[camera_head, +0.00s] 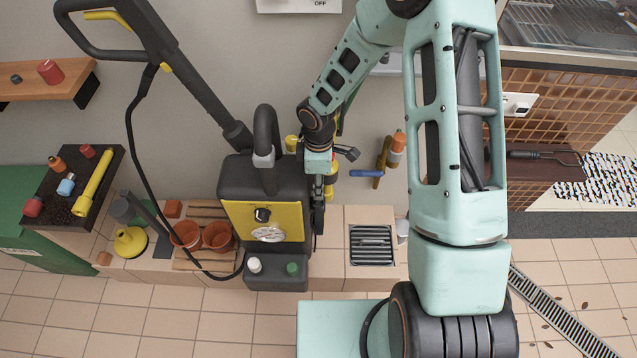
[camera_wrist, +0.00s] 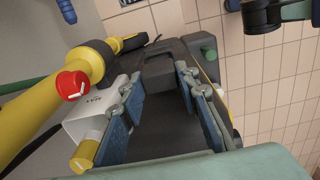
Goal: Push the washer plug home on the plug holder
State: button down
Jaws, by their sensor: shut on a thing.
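The pressure washer (camera_head: 265,195) is a dark grey unit with a yellow front panel, standing against the wall. My gripper (camera_head: 318,205) reaches down along its right side. In the wrist view my gripper (camera_wrist: 158,80) has its two blue-padded fingers on either side of a dark grey thing, likely the washer plug (camera_wrist: 165,125). Its outline merges with the dark washer body (camera_wrist: 165,62) behind. I cannot make out the plug holder or how far the plug sits in it. In the head view the plug is hidden by my arm and the washer.
A white box (camera_wrist: 92,112) and a yellow pipe with a red knob (camera_wrist: 72,85) are close left of the fingers. A black hose (camera_head: 140,150) loops left of the washer, near terracotta pots (camera_head: 218,237). A drain grille (camera_head: 371,245) lies to the right.

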jog(key=shift+f+b, duration=1.25)
jog(key=shift+f, duration=0.3)
jog(key=c, duration=1.4)
grip_release()
jog(key=shift+r, duration=0.1)
notch_tip(320, 180, up, 12)
